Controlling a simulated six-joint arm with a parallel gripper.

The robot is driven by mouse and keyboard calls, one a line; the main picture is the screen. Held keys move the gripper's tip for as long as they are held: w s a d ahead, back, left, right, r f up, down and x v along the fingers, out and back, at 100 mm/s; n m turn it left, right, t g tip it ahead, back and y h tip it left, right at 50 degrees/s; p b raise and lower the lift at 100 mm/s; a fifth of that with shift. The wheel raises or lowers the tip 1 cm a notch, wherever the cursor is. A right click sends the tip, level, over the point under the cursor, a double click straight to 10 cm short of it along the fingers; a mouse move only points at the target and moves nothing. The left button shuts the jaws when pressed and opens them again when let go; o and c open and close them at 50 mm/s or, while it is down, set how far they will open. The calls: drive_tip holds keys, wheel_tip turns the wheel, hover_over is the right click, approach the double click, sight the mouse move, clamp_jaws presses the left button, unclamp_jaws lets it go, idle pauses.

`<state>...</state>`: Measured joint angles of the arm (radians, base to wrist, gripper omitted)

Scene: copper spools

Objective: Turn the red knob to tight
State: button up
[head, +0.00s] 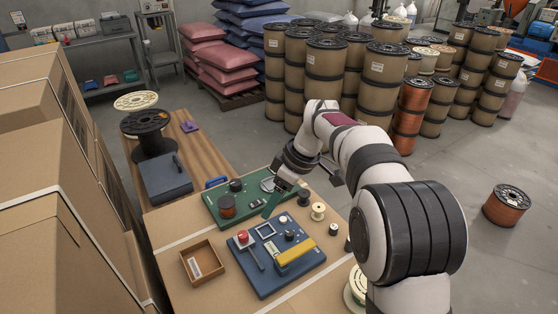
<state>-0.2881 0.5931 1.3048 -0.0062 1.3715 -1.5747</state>
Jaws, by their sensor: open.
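The red knob (243,234) sits on a pale base at the left side of a blue board (277,284) on the workbench. Its pointer and any tight marking are too small to read. The fingers are small and partly merge with the green board behind.
The green board (211,200) behind holds a copper spool (227,206). A wooden tray (187,267) stands left, small spools (318,211) right. Stacked cartons (50,220) rise at far left.

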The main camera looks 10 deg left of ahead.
sight(243, 234)
drive_tip(key=a+f+n, duration=0.1)
drive_tip(key=a+f, duration=0.2)
drive_tip(key=f, duration=0.2)
drive_tip(key=w+a+f, duration=0.1)
drive_tip(key=a+f, duration=0.2)
drive_tip(key=f, duration=0.3)
drive_tip(key=w+a+f+n, duration=0.1)
drive_tip(key=a+f, duration=0.2)
drive_tip(key=f, duration=0.3)
drive_tip(key=shift+w+a+n, duration=0.1)
drive_tip(key=shift+w+n, duration=0.15)
drive_tip(key=shift+n, duration=0.05)
clamp_jaws()
